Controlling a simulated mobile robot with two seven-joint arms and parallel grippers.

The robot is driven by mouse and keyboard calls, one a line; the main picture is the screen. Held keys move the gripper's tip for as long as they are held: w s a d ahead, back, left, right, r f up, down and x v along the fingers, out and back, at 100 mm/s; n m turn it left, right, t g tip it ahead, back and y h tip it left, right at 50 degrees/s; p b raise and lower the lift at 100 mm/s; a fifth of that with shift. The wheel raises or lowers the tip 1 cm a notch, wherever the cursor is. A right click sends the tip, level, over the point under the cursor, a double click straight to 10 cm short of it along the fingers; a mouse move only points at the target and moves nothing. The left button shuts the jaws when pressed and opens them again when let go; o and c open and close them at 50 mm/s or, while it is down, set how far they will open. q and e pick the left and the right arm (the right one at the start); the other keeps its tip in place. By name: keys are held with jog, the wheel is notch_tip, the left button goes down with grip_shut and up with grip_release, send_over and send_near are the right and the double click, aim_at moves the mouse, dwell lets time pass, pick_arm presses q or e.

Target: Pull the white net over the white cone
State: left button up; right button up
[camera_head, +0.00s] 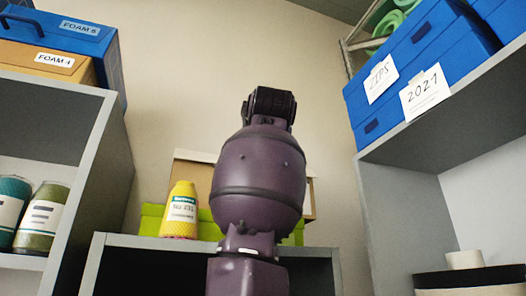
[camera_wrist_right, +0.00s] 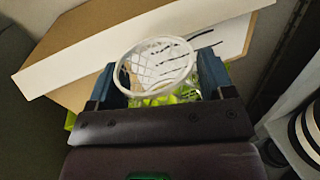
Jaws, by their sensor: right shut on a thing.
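In the right wrist view the white net (camera_wrist_right: 158,68) hangs from a round white rim, its mesh open toward the camera. My right gripper (camera_wrist_right: 170,72) has its two blue fingers on either side of the rim and is shut on the net. In the head view my raised purple right arm fills the middle, and the net and gripper are hidden there. I cannot make out a white cone for sure in either view. My left gripper is not in view.
Behind are a green box (camera_head: 152,218) and a cardboard box (camera_wrist_right: 85,40). The right shelf holds blue boxes (camera_head: 420,75) and a short white roll (camera_head: 464,260). Jars (camera_head: 42,215) stand left.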

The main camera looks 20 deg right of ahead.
pick_arm(q)
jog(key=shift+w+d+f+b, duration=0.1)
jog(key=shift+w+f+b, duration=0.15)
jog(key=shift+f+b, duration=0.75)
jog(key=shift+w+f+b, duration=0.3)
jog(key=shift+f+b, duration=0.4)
jog(key=shift+b, duration=0.65)
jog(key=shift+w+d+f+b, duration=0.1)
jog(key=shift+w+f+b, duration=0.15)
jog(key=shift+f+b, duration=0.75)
pick_arm(e)
jog(key=shift+f, duration=5.8)
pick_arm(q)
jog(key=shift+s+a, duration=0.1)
pick_arm(e)
jog(key=o, duration=0.9)
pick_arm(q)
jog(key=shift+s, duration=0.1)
